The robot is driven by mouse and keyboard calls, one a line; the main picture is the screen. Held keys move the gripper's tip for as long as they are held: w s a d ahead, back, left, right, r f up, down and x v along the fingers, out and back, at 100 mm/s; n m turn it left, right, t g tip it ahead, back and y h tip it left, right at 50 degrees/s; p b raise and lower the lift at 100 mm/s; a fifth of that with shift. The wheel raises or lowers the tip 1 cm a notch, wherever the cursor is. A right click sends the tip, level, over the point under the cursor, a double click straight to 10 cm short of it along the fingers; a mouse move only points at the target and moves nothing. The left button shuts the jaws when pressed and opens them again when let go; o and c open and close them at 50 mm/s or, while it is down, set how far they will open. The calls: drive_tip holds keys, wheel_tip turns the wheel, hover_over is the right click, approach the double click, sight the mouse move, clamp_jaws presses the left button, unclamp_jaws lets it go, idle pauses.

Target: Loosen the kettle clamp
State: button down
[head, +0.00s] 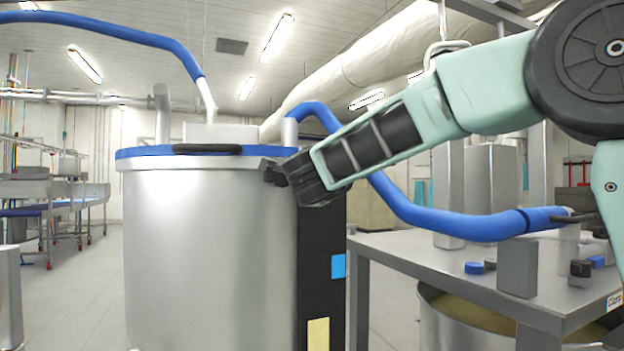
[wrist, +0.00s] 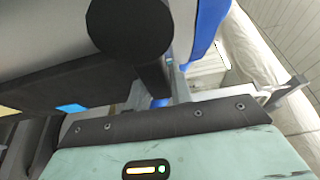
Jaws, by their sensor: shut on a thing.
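The kettle (head: 208,240) is a large steel drum with a blue band around its top rim. My gripper (head: 276,173) is at the right side of that rim, angled down to the left. It is shut on a small black part at the rim, which I take to be the kettle clamp (head: 269,164). In the wrist view a round black knob with a dark stem (wrist: 130,27) shows close in front of my gripper. The fingertips and the exact grip are mostly hidden.
A black bar (head: 207,149) lies along the kettle's front rim. A blue hose (head: 440,222) runs behind my arm to a grey table (head: 430,262) at right, which holds small blue and black parts. A black panel (head: 320,270) stands against the kettle's right side. Floor at left is open.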

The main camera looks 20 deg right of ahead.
drive_tip(key=c, duration=1.2)
unclamp_jaws()
drive_tip(key=shift+c, duration=0.2)
drive_tip(key=b+v, duration=0.2)
drive_tip(key=v, duration=1.5)
drive_tip(key=shift+s, duration=0.2)
